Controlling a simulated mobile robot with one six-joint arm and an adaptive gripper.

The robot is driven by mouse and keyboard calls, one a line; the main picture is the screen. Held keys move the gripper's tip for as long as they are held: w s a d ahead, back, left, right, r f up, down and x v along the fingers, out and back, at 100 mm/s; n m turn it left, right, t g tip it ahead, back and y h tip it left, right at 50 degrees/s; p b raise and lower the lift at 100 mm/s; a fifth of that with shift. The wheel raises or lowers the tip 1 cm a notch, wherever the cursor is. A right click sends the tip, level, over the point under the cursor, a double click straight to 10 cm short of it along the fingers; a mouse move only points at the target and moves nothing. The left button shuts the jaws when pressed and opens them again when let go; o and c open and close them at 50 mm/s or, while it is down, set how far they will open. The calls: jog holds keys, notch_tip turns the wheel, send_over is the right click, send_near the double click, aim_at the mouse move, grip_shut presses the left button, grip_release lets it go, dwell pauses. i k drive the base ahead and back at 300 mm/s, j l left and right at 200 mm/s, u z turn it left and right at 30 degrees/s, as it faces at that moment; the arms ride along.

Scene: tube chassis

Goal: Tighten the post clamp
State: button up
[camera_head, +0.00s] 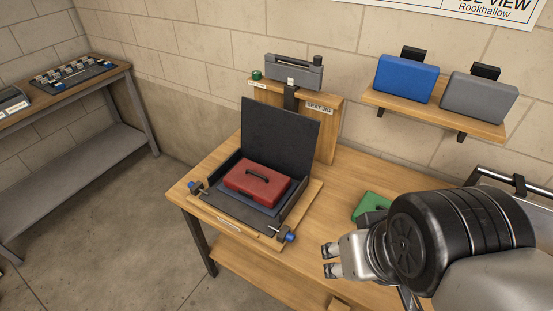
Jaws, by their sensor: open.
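A grey clamp-like head (293,73) sits on a short dark post (290,97) at the top of the wooden board labelled SEAT JIG (325,130); it looks like the post clamp. A dark knob (318,61) stands at its right end. A green knob (257,75) sits on the board's top left. I cannot tell how tight the clamp is. My gripper (327,261) is open and empty over the bench front, at lower right, well apart from the jig. It points left.
A dark open case (280,125) holding a red box with a handle (258,184) stands on the bench (345,180). Blue knobs (290,236) flank its front. A green object (370,204) lies partly hidden behind my arm. A shelf (430,112) carries blue and grey pads.

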aim_at(257, 75)
jog(key=j+u, duration=0.1)
jog(key=u, duration=0.15)
jog(key=i+j+u, duration=0.35)
jog(key=j, duration=0.35)
jog(key=i+j+u, duration=0.35)
jog(key=i+j, duration=0.15)
jog(key=i+j+u, duration=0.35)
jog(key=i+j, duration=0.15)
jog(key=i+j+z, duration=0.3)
jog(key=i, duration=0.35)
jog(key=i+j+z, duration=0.3)
jog(key=i, duration=0.3)
jog(key=i+j+z, duration=0.25)
jog(key=i+j, duration=0.15)
jog(key=i, duration=0.15)
